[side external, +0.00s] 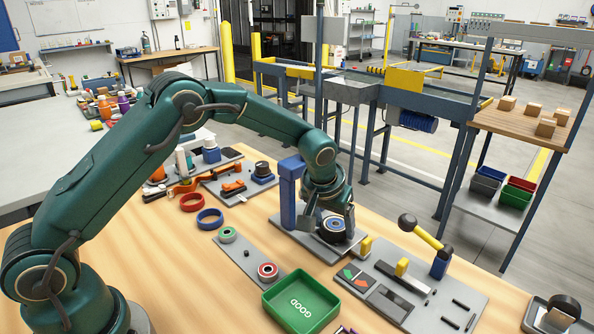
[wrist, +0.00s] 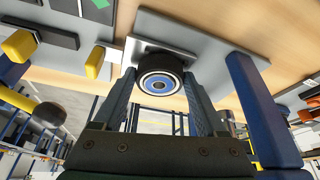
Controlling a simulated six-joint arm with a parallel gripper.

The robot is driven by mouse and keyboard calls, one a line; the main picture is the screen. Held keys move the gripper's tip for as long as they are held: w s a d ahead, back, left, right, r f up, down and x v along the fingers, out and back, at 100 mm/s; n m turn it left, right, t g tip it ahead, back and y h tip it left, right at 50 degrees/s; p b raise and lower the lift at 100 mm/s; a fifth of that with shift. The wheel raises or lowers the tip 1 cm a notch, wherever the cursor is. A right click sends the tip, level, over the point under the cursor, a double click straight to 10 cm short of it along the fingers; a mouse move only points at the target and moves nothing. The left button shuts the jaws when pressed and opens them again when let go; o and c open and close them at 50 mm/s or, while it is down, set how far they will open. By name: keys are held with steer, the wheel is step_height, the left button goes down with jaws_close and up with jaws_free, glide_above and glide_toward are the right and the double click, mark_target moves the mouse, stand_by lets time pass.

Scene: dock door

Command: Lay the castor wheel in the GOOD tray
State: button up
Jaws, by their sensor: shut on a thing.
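The castor wheel is black-rimmed with a blue and pale hub; it shows low between my fingers in the side view (side external: 333,229) and between both fingertips in the wrist view (wrist: 160,84). My gripper (side external: 330,222) points down and is shut on the wheel, one finger on each side, also in the wrist view (wrist: 160,78). The wheel is at the grey plate of the blue-post stand; I cannot tell whether it touches the plate. The GOOD tray (side external: 326,305), green, shallow and empty with white lettering, lies nearer the camera, at the table's front.
The blue post (side external: 288,197) stands close left of my gripper, and right of it in the wrist view (wrist: 255,105). A grey fixture plate (side external: 450,312) with a yellow-handled lever (side external: 428,238) lies to the right. A grey strip (side external: 248,258) with two ringed parts lies left of the tray.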

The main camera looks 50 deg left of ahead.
step_height(320, 180, up, 9)
steer(key=s+a+m+g+h, duration=0.2)
steer(key=s+m+g, duration=0.35)
steer(key=m, duration=0.95)
steer(key=s+a+m+g+h, duration=0.1)
steer(key=s+m+g+h, duration=0.1)
steer(key=s+m, duration=1.05)
steer(key=m, duration=0.4)
glide_above(300, 311)
steer(key=w, duration=0.1)
steer(key=shift+g, duration=0.25)
steer(key=f, duration=0.4)
steer(key=a+f, duration=0.1)
steer(key=f, duration=0.1)
steer(key=shift+w+f, duration=0.15)
steer(key=shift+f, duration=1.95)
